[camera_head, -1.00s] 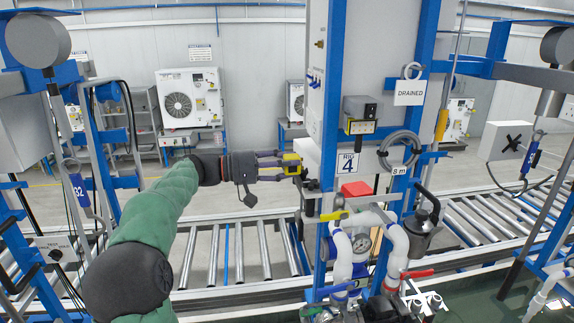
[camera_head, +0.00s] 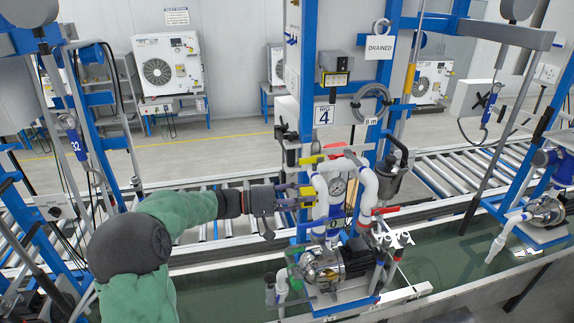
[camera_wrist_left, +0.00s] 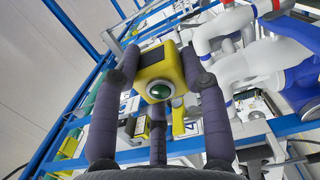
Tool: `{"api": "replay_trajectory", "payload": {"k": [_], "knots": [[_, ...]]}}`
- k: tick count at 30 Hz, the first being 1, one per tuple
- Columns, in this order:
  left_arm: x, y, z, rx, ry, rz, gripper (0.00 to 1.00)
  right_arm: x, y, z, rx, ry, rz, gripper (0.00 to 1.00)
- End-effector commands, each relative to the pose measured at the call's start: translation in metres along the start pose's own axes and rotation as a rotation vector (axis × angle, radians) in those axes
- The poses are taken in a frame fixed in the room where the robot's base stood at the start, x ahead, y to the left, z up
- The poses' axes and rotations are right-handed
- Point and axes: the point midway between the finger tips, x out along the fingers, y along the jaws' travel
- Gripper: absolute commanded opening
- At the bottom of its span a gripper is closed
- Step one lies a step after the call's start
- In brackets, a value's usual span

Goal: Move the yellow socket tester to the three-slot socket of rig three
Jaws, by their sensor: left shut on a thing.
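My left gripper (camera_head: 288,197) reaches in from the left and is shut on the yellow socket tester (camera_head: 307,191). In the left wrist view the tester (camera_wrist_left: 158,68) is a yellow block with a dark top panel and a round green lens, held between the dark fingers of the gripper (camera_wrist_left: 153,88). In the head view the tester is beside the white pipes of the rig marked 4, partly hidden by the fingers. I cannot tell whether it touches the rig. I cannot make out a rig marked three. My right gripper is not in view.
The rig 4 label (camera_head: 324,114) is on a blue frame, above white pipes (camera_head: 368,185) and a pump (camera_head: 325,266). A roller conveyor (camera_head: 440,175) runs behind. Another blue rig stands at left.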

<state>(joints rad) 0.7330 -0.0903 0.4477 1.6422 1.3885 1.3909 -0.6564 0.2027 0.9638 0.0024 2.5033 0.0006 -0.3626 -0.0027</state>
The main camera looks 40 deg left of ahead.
Motion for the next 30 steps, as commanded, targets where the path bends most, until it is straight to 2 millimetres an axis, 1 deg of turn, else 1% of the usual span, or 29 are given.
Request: {"api": "replay_trajectory", "payload": {"k": [1, 5, 6, 9, 12, 15, 19, 23, 27, 30], "knots": [[0.012, -0.027, 0.012, -0.015, -0.018, 0.000, 0.00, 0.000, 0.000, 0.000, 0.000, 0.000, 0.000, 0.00], [0.042, -0.094, 0.040, -0.018, -0.058, 0.000, 0.00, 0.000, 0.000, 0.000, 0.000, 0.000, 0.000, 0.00], [0.051, -0.114, 0.048, -0.017, -0.070, 0.000, 0.00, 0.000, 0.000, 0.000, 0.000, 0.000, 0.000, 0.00], [0.072, -0.160, 0.068, -0.015, -0.098, -0.001, 0.00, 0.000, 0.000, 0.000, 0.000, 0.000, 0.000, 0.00], [0.089, -0.198, 0.084, -0.012, -0.119, -0.002, 0.00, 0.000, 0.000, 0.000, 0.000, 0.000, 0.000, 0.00], [0.102, -0.228, 0.099, -0.009, -0.138, -0.002, 0.00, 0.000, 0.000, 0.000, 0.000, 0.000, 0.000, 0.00], [0.117, -0.263, 0.117, -0.008, -0.159, -0.003, 0.00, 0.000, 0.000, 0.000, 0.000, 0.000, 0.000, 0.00], [0.126, -0.288, 0.127, -0.001, -0.171, -0.004, 0.00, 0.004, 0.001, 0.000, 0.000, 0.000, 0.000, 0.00], [0.128, -0.312, 0.129, 0.002, -0.173, -0.003, 0.00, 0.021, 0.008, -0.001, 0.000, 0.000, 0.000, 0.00], [0.128, -0.325, 0.129, 0.001, -0.173, -0.003, 0.00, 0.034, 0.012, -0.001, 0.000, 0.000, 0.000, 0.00]]}}
